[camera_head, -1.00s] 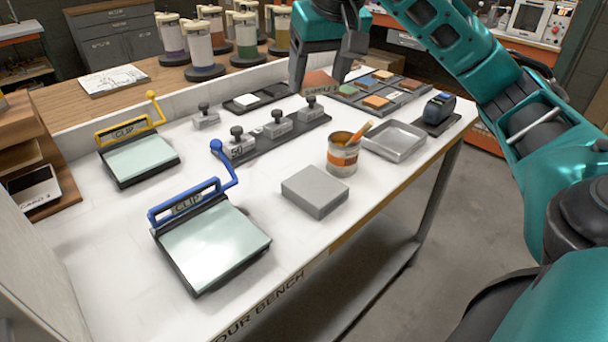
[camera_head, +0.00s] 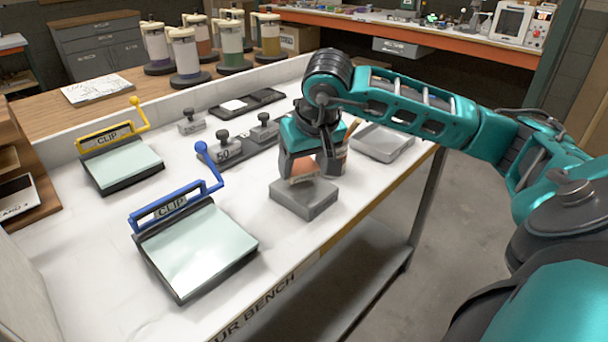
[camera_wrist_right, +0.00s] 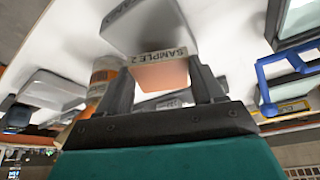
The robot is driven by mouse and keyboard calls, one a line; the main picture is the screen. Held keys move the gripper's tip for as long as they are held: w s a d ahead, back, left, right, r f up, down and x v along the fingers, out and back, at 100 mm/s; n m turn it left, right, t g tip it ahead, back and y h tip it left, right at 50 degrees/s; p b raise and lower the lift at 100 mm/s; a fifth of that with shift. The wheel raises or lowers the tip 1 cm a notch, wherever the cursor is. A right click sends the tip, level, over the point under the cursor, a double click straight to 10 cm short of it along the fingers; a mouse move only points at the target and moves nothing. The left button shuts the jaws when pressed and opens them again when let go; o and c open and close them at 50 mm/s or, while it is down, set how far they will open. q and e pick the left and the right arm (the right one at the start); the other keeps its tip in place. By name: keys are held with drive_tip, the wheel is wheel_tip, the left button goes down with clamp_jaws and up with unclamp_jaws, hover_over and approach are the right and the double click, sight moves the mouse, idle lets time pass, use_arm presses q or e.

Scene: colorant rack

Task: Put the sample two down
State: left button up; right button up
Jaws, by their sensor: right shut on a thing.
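My right gripper (camera_head: 312,174) is shut on sample two (camera_wrist_right: 160,72), a small salmon-coloured tile with a pale edge labelled "SAMPLE 2". In the head view a sliver of sample two (camera_head: 303,179) shows between the fingers. The gripper points down over the grey block (camera_head: 305,201) on the white bench (camera_head: 215,310). The block also shows just beyond the sample in the right wrist view (camera_wrist_right: 142,25). I cannot tell whether sample and block touch. My left gripper is not in view.
A blue-handled clip board (camera_head: 200,250) lies to the left and a yellow-handled one (camera_head: 122,166) behind it. Weights (camera_head: 228,148) stand behind the gripper. A metal tray (camera_head: 383,142) is to the right. The can (camera_wrist_right: 105,70) is close to the gripper.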

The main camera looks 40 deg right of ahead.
sight(305, 172)
drive_tip(key=shift+f, duration=1.35)
drive_tip(key=shift+f, duration=0.2)
drive_tip(key=o, duration=1)
drive_tip(key=shift+r, duration=0.15)
